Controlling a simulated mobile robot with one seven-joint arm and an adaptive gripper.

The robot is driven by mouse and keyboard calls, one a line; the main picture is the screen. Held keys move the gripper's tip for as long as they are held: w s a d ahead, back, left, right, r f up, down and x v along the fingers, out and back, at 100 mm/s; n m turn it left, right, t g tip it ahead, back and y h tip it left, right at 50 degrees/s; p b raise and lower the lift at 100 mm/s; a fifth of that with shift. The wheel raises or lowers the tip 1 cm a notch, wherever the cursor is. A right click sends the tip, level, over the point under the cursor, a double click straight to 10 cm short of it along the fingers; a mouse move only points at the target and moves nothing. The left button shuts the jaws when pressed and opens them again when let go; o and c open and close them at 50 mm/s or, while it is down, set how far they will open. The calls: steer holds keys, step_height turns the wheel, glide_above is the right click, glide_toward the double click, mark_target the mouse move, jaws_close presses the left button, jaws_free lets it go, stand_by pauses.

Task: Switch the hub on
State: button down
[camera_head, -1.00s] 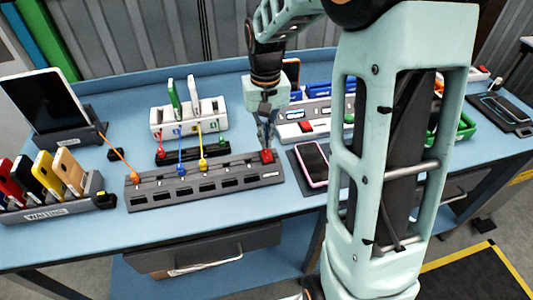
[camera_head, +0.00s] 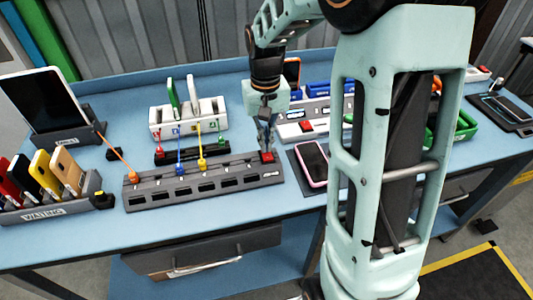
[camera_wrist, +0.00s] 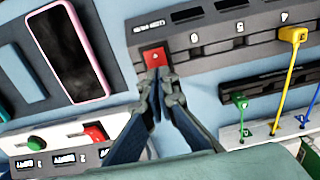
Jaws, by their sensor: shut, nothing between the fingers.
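The hub is a long grey strip (camera_head: 225,193) with a row of dark ports, lying on the blue bench. Its red switch (camera_head: 268,157) sits at its right end. In the wrist view the red switch (camera_wrist: 155,57) shows beside a small label on the hub (camera_wrist: 212,40). My gripper (camera_head: 268,148) is shut and empty, pointing down at the switch. In the wrist view my gripper's fingertips (camera_wrist: 159,78) are at the switch's near edge and cover part of it. I cannot tell whether they touch it, or whether the switch is on or off.
Orange, blue and yellow cables (camera_head: 202,162) plug into the hub. A pink-edged phone (camera_head: 313,164) lies right of it. Behind are a white rack (camera_head: 188,117) and a white panel with another red switch (camera_head: 306,126). A phone holder (camera_head: 55,209) stands left.

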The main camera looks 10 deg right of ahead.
steer(key=shift+f, duration=0.4)
steer(key=shift+r+p, duration=2.6)
steer(key=shift+r, duration=1)
steer(key=shift+f, duration=0.1)
